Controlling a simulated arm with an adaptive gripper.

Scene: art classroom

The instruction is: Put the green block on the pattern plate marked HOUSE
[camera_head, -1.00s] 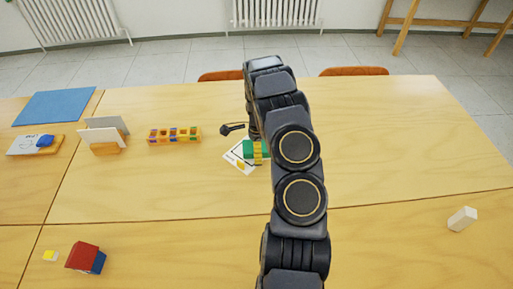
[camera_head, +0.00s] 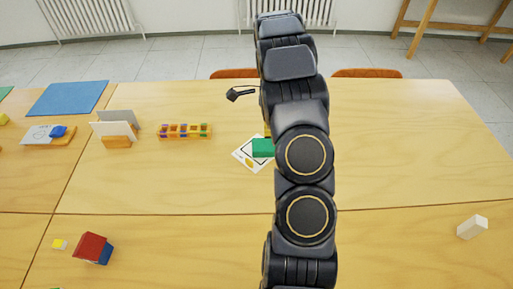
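The green block (camera_head: 262,148) rests on a white pattern plate (camera_head: 243,153) in the middle of the table, left of my arm. The plate shows dark lines and a small yellow patch; its marking is too small to read. My arm may hide the plate's right part. My gripper (camera_head: 258,94) is raised above and behind the plate, apart from the block. One dark finger sticks out to the left, splayed wide; the other finger is hidden behind my arm. It appears open, with nothing seen in it.
An orange rack of coloured pieces (camera_head: 185,132) and upright white and grey panels on an orange base (camera_head: 117,141) stand left. A red and blue block (camera_head: 93,248) and small yellow block (camera_head: 60,244) lie front left. A white block (camera_head: 472,227) stands right. The right tabletop is mostly clear.

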